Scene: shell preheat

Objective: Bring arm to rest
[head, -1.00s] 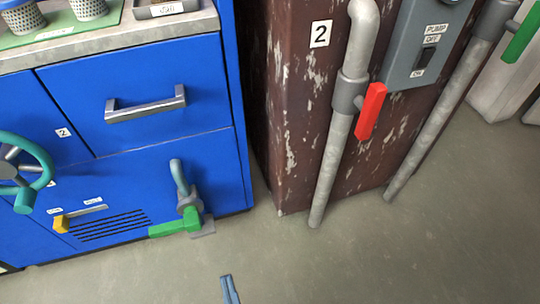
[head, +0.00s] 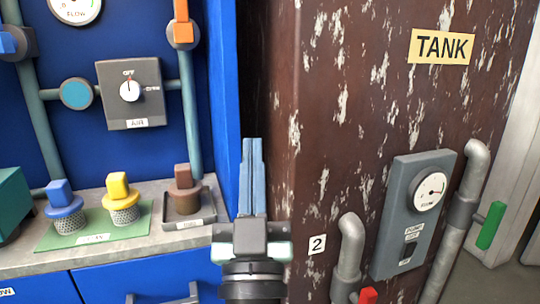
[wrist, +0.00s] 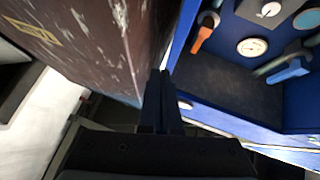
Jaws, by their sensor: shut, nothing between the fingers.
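My gripper (head: 252,142) stands upright in the lower middle of the head view, its two long blue fingers together and pointing up. It holds nothing. It appears in front of the gap between the blue cabinet and the brown tank. In the wrist view the gripper (wrist: 160,75) is dark, with its fingers side by side. The tank (head: 400,110), brown with flaking paint and a TANK label, also fills the upper left of the wrist view (wrist: 85,35).
The blue cabinet (head: 100,160) has a grey counter (head: 20,258) with blue, yellow and brown capped parts. A grey pump panel (head: 400,250), grey pipes (head: 350,255), a red handle (head: 368,295) and a green handle (head: 491,225) are on the right. Grey floor (head: 475,285) shows at lower right.

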